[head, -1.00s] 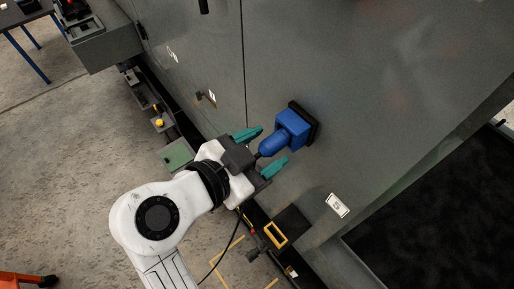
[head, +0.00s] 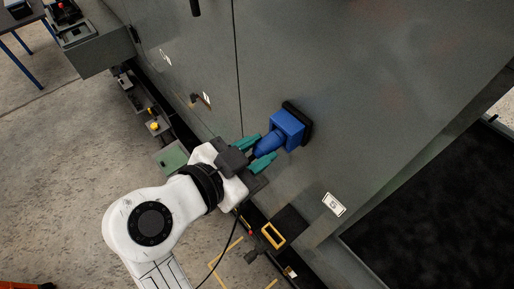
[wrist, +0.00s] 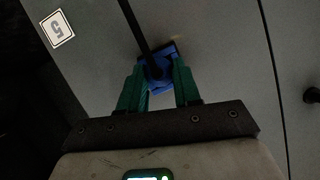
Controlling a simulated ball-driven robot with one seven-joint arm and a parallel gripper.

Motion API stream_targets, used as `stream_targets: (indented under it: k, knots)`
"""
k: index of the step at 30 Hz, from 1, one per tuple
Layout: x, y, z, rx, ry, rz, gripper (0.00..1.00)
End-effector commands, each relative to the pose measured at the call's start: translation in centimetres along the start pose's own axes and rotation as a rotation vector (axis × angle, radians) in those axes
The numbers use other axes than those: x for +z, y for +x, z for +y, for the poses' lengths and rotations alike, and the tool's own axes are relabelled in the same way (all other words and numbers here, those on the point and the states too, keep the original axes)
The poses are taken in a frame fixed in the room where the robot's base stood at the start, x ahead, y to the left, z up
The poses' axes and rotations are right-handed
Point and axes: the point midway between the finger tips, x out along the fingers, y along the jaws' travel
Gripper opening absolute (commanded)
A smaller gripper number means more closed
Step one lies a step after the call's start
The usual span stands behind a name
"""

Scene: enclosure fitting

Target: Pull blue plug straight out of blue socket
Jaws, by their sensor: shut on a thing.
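The blue plug (head: 268,145) sits in the blue socket (head: 288,127), which is mounted on a black plate on the grey cabinet wall. The plug's body runs down and to the left from the socket. My gripper (head: 256,152) is shut on the plug, with one teal finger on each side of it. In the wrist view, the blue plug (wrist: 158,84) shows between the two teal fingers, with the dark cable (wrist: 134,24) crossing in front of it. Part of the plug is hidden by the fingers and the cable.
A label (head: 334,205) marked 5 is on the cabinet below the socket. A yellow-framed box (head: 272,236) sits lower down. A green-topped box (head: 171,158) and other small fittings line the cabinet's base. The dark cable (head: 223,245) hangs below my gripper.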

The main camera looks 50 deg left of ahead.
Motion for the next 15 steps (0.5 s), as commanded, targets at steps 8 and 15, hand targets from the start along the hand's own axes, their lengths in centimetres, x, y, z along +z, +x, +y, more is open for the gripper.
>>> stream_targets:
  k: [8,15]
  knots:
    - [0.3,-0.8,-0.1,-0.002,0.0,0.0,0.0]
    - [0.6,-1.4,-0.1,-0.002,0.0,0.0,0.0]
